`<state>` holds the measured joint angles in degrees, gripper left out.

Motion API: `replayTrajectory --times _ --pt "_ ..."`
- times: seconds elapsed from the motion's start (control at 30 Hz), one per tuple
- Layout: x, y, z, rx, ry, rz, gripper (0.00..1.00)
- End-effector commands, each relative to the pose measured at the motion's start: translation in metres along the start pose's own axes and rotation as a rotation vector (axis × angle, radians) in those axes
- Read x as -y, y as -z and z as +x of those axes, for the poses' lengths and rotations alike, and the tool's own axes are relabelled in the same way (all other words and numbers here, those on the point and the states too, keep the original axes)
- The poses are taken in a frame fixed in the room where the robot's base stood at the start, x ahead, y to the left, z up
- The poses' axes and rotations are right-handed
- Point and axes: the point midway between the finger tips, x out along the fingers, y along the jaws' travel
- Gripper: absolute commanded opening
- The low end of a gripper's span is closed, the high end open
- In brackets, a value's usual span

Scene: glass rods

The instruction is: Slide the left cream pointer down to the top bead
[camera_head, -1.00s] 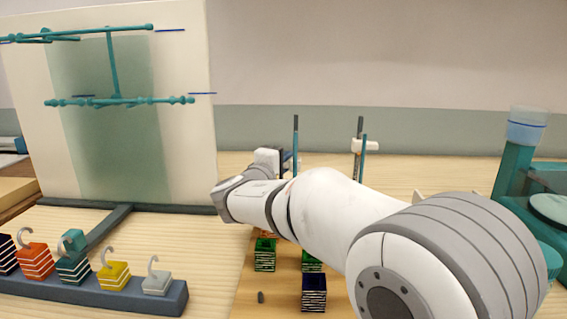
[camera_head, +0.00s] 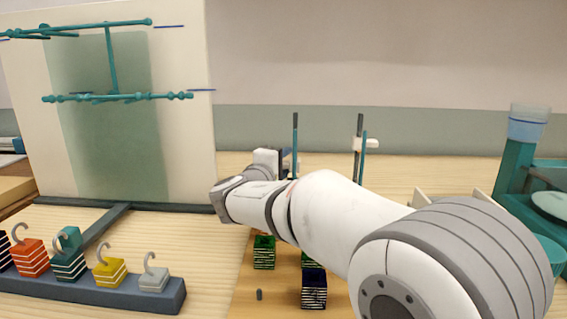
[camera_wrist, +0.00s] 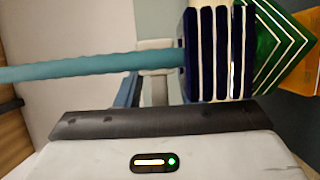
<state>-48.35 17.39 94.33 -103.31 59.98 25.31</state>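The left teal rod (camera_head: 296,160) stands upright beyond my arm, and its lower part is hidden by the arm. In the wrist view the teal rod (camera_wrist: 90,67) runs sideways to a stack of dark blue beads with pale bands (camera_wrist: 206,55). A cream piece (camera_wrist: 154,60), which looks like the left pointer, is beside the rod, a little short of the top bead. My gripper (camera_wrist: 150,92) is right at this cream piece, its blue-grey fingers on either side. Whether they press on it is unclear. The head view hides the fingers and the left pointer.
The right rod (camera_head: 363,155) carries another cream pointer (camera_head: 370,143). Green (camera_head: 264,252) and dark blue (camera_head: 313,290) banded stacks stand on the wooden board. Hooked weights (camera_head: 108,272) sit in a rack at left. A teal apparatus (camera_head: 515,165) stands at right.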

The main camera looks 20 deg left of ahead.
Motion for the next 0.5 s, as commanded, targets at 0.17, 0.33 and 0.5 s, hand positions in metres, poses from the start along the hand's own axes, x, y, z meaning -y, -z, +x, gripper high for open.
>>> replayTrajectory --times 0.17,0.33,0.5 --pt "-0.002 0.001 -0.021 -0.004 0.000 -0.001 0.35" --pt "-0.002 0.001 -0.052 -0.005 0.000 -0.001 0.35" --pt "-0.001 0.001 -0.072 -0.002 0.000 0.000 0.35"
